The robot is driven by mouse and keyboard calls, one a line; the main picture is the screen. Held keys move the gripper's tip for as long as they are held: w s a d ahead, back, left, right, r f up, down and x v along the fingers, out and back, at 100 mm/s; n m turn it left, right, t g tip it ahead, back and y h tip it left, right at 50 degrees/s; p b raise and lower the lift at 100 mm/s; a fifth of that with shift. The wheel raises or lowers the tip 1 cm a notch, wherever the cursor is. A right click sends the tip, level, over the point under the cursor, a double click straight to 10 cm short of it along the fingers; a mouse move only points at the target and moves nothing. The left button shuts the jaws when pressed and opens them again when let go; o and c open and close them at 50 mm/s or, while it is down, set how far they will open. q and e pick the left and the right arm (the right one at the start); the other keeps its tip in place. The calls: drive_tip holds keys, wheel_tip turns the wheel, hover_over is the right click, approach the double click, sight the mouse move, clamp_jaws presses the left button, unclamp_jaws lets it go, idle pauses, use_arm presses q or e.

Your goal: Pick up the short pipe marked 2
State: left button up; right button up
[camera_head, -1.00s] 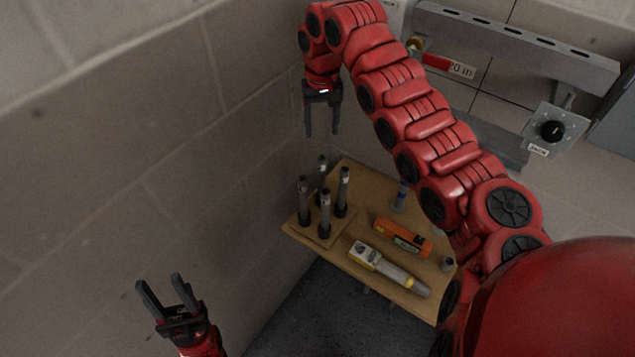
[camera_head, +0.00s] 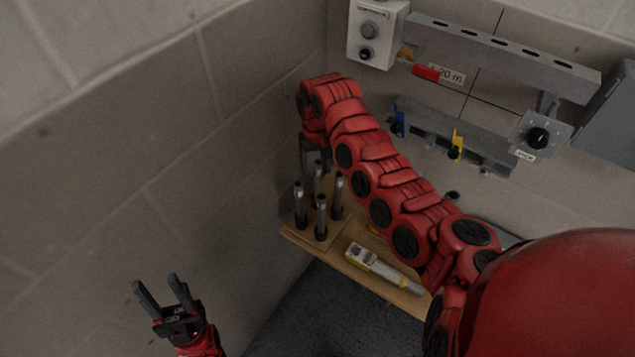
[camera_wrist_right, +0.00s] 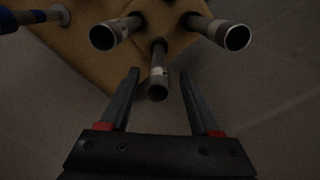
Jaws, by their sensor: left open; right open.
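Several grey pipes stand upright on a wooden base at the left of the wooden shelf: a left one (camera_head: 299,206), a front one (camera_head: 321,218), a right one (camera_head: 338,196) and a back one (camera_head: 317,184). No number is readable, so I cannot tell which is marked 2. My right gripper (camera_head: 316,168) is above the back pipe. In the right wrist view its open fingers (camera_wrist_right: 161,75) straddle one pipe (camera_wrist_right: 158,72) without visible contact; two more pipe tops lie further out, left (camera_wrist_right: 104,37) and right (camera_wrist_right: 234,37). My left gripper (camera_head: 161,295) is open and empty.
A grey and yellow tool (camera_head: 381,267) lies on the shelf (camera_head: 350,266). A block wall (camera_head: 215,170) is close on the left. A wall rail with blue (camera_head: 400,121) and yellow (camera_head: 456,143) parts is behind. My right arm covers the shelf's middle.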

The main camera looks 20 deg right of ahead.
sight(317, 178)
wheel_tip(317, 178, down, 4)
drive_tip(key=p, duration=0.2)
drive_tip(key=shift+d+p, duration=0.1)
drive_tip(key=shift+p, duration=0.2)
drive_tip(key=shift+f, duration=0.5)
drive_tip(key=shift+c, duration=0.2)
clamp_jaws()
